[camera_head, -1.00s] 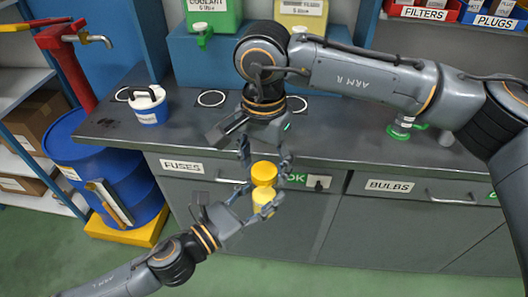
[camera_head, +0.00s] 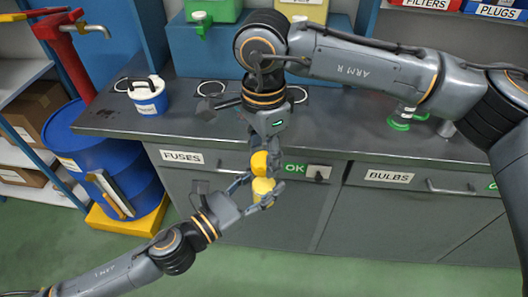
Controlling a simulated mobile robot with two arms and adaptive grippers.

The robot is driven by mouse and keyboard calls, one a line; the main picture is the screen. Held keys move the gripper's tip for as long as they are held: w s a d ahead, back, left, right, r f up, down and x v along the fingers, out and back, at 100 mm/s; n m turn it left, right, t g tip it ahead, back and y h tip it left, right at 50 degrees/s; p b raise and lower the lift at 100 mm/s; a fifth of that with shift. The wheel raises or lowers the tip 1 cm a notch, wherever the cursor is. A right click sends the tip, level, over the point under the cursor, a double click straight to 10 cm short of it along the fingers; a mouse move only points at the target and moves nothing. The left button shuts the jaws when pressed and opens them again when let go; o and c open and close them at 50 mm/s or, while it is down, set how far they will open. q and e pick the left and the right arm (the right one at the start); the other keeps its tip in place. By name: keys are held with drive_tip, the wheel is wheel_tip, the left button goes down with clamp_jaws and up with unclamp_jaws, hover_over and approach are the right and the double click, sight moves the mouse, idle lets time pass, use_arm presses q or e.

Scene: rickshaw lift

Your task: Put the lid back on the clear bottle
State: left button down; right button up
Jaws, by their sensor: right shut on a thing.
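My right gripper (camera_head: 257,155) points down in front of the bench and is shut on a rounded yellow lid (camera_head: 260,162). Directly below it, my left gripper (camera_head: 257,193) comes in from the lower left, its fingers around a small bottle (camera_head: 263,187). The bottle looks yellow, roughly upright and held in the air before the drawers. The lid is just above the bottle's top, very close to it. I cannot tell whether they touch. The fingers hide part of both.
The dark bench top (camera_head: 340,125) lies behind my grippers, with drawers below. A white and blue tub (camera_head: 148,97) stands on it at left, and glassware with green bases (camera_head: 400,122) at right. A blue barrel (camera_head: 100,155) stands at lower left.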

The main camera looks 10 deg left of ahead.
drive_tip(key=m, duration=0.6)
drive_tip(key=shift+m, duration=0.3)
drive_tip(key=m, duration=0.5)
drive_tip(key=o, duration=1.4)
drive_tip(key=shift+c, duration=0.2)
wheel_tip(320, 180, up, 12)
drive_tip(key=shift+a, duration=0.1)
